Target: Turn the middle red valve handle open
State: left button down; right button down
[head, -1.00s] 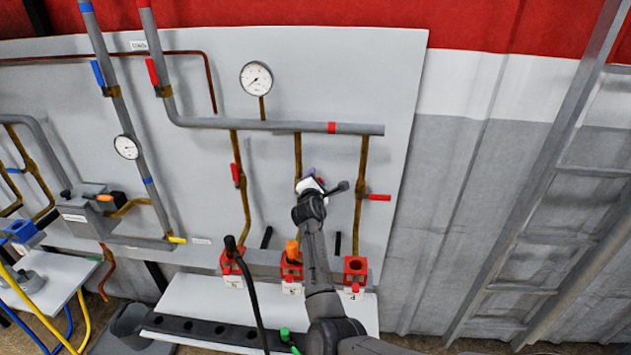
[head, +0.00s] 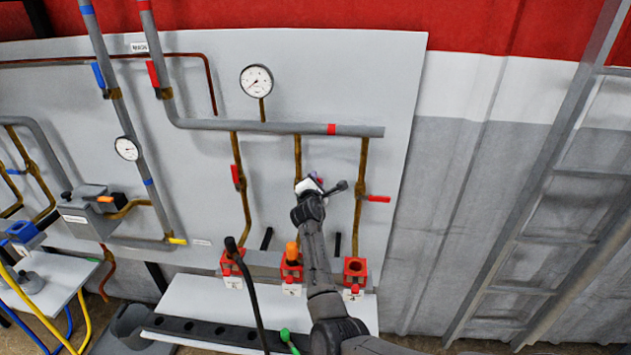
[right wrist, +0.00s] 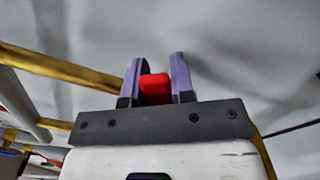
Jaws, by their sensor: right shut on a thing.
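The middle red valve handle (right wrist: 155,88) shows in the right wrist view between the two purple fingers of my right gripper (right wrist: 156,80), which is shut on it. In the head view my right gripper (head: 314,180) is at the middle brass pipe (head: 298,155) and hides the handle there, so its angle cannot be told. The left red handle (head: 236,175) lies along its pipe. The right red handle (head: 378,199) sticks out sideways from its pipe. My left gripper is not in view.
Below are red sockets, the right one (head: 355,267) open and the middle one holding an orange plug (head: 292,252). A grey header pipe (head: 260,126) runs above, with a round gauge (head: 257,80). A black hose (head: 249,300) hangs left of my arm. A ladder (head: 560,170) stands at the right.

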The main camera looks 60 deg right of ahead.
pick_arm(q)
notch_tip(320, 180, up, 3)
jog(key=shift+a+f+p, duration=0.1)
jog(key=shift+p, duration=0.85)
pick_arm(e)
jog(key=shift+w+a+r+n, duration=0.2)
jog(key=shift+w+r+n, duration=0.25)
jog(key=shift+n, duration=0.65)
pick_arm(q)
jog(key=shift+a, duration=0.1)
pick_arm(e)
jog(key=c, duration=1.2)
grip_release()
jog(key=shift+o, duration=1.2)
jog(key=shift+s, duration=0.1)
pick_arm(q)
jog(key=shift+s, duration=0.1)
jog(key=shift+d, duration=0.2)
